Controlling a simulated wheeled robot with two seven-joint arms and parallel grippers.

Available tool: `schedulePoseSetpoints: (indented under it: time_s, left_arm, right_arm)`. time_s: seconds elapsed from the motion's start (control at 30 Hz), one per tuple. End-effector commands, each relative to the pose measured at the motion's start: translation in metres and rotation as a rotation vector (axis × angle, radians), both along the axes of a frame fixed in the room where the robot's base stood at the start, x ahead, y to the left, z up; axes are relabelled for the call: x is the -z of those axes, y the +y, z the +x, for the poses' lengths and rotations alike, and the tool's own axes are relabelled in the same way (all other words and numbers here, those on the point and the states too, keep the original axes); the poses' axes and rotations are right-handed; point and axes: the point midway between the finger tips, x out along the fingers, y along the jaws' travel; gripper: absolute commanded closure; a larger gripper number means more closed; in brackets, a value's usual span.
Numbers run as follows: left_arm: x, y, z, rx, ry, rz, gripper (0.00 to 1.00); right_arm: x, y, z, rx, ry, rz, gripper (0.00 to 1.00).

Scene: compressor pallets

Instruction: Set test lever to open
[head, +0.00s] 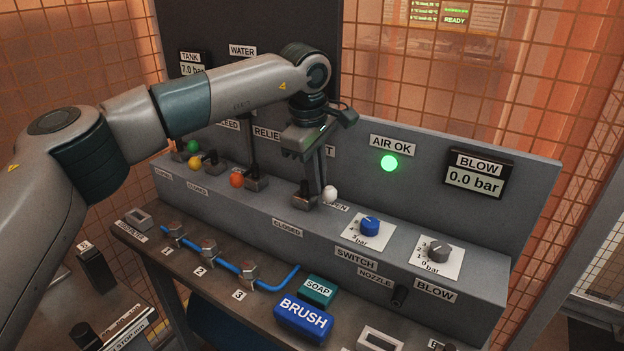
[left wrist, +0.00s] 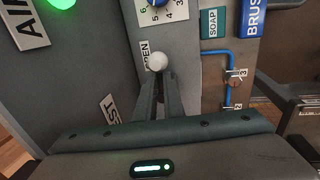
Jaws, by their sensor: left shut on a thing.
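The test lever's white knob (head: 330,193) sits at the right of its metal base (head: 305,194), just above the partly hidden OPEN label (head: 338,206). The lever leans to the OPEN side, away from the CLOSED label (head: 287,228). My left gripper (head: 322,190) reaches down over the lever and is shut on it. In the left wrist view the white knob (left wrist: 157,62) shows at the fingertips, beside the OPEN label (left wrist: 145,52). The fingers hide most of the lever's stem. My right gripper is not in view.
Levers with green (head: 193,146), yellow (head: 195,162) and orange (head: 237,180) knobs stand left of the test lever. A blue dial (head: 370,226) and a grey dial (head: 439,251) are to its right. The green AIR OK lamp (head: 389,163) is lit on the back panel.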

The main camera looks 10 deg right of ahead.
Motion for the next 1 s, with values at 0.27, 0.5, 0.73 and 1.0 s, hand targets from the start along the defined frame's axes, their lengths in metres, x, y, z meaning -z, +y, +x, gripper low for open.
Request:
schedulePoseSetpoints:
  time_s: [0.27,0.5,0.73,1.0]
  left_arm:
    - [0.007,-0.006,-0.008,0.014,0.019,-0.001,0.75]
    - [0.004,-0.004,-0.005,0.009,0.012,-0.003,0.73]
    - [0.002,-0.002,-0.003,0.006,0.009,-0.004,0.73]
    - [-0.009,-0.001,-0.003,0.005,0.005,-0.005,0.73]
  right_arm:
    - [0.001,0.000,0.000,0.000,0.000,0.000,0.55]
    - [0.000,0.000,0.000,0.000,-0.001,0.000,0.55]
    - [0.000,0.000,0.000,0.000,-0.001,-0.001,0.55]
    - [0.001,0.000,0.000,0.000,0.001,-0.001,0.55]
